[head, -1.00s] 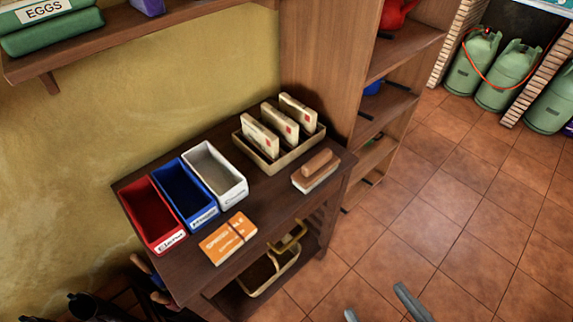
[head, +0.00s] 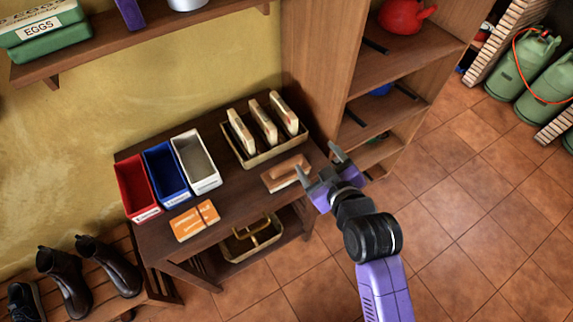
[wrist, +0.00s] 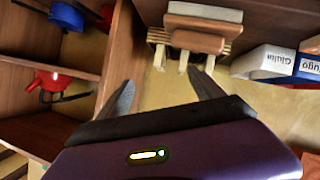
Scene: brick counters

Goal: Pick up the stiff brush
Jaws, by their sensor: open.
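The stiff brush (head: 284,174), a pale block with a brown wooden handle, lies on the right end of the dark wooden table (head: 240,207). It also shows at the top of the wrist view (wrist: 199,42). My gripper (head: 318,162) is open and empty, with its two grey fingers apart. It is just right of the brush in the head view, near the table's right edge. The brush is not between the fingers in the wrist view; I cannot tell whether a finger touches it.
A tray (head: 246,160) of upright packets stands behind the brush. Red (head: 136,188), blue (head: 166,174) and white (head: 197,163) bins and an orange packet (head: 194,221) are to its left. A wooden shelf unit (head: 326,62) rises behind on the right. The tiled floor is open at right.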

